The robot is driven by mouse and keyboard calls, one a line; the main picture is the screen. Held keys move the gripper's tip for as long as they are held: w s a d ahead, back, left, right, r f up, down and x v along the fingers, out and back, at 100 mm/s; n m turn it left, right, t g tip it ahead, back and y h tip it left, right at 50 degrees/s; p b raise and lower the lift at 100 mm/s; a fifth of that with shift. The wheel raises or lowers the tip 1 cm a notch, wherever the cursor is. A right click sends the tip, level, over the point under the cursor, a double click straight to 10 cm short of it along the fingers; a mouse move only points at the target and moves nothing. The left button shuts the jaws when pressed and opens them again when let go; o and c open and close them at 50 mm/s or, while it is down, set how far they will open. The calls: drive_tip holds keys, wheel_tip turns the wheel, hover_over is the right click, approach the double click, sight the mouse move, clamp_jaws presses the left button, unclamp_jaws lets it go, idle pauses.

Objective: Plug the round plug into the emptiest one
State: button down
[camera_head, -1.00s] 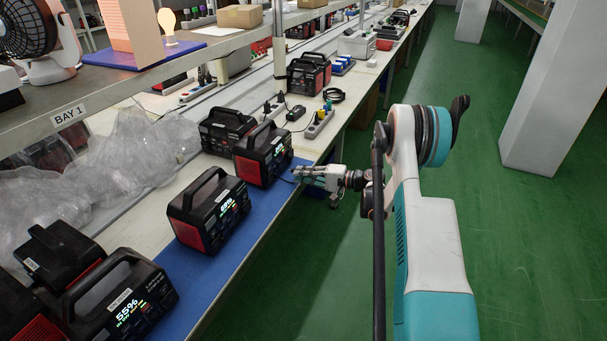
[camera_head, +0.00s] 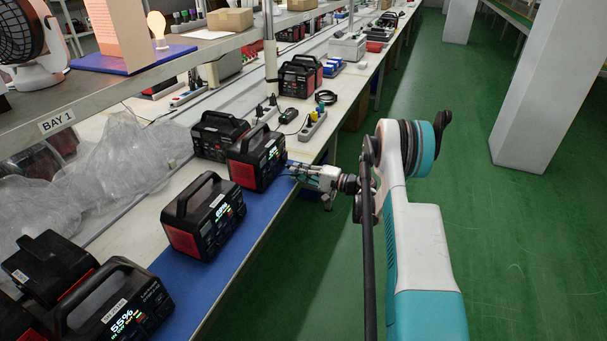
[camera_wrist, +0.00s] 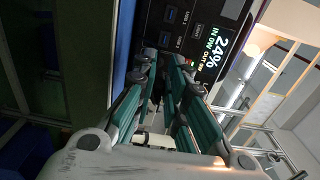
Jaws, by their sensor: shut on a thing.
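Three black-and-red power stations with lit screens stand in a row on the blue mat. The near one (camera_head: 110,305) reads 55%. The middle one's (camera_head: 205,215) figure is too small to read surely. The far one (camera_head: 257,158) faces my gripper (camera_head: 298,171); in the wrist view a power station's panel (camera_wrist: 185,35) reads 24%, with USB ports. My gripper, also in the wrist view (camera_wrist: 160,72), is shut, its fingertips close to the panel's lower part. A dark thing between the fingers, seemingly the round plug (camera_wrist: 156,92), is mostly hidden; its seating cannot be told.
More power stations (camera_head: 218,135) stand behind, without visible lit screens. A power strip (camera_head: 313,124) and a black cable coil (camera_head: 326,97) lie farther along the bench. Crumpled clear plastic (camera_head: 100,165) covers the left side. The green floor (camera_head: 480,200) at right is clear.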

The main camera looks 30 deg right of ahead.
drive_tip(key=shift+x, duration=0.8)
drive_tip(key=shift+w+a, duration=0.25)
drive_tip(key=shift+a, duration=0.05)
idle(0.8)
drive_tip(key=shift+w+a, duration=0.2)
drive_tip(key=shift+w+a, duration=0.15)
idle(0.8)
drive_tip(key=c, duration=1.5)
unclamp_jaws()
drive_tip(key=shift+c, duration=0.2)
drive_tip(key=v, duration=1.2)
drive_tip(key=shift+w, duration=0.1)
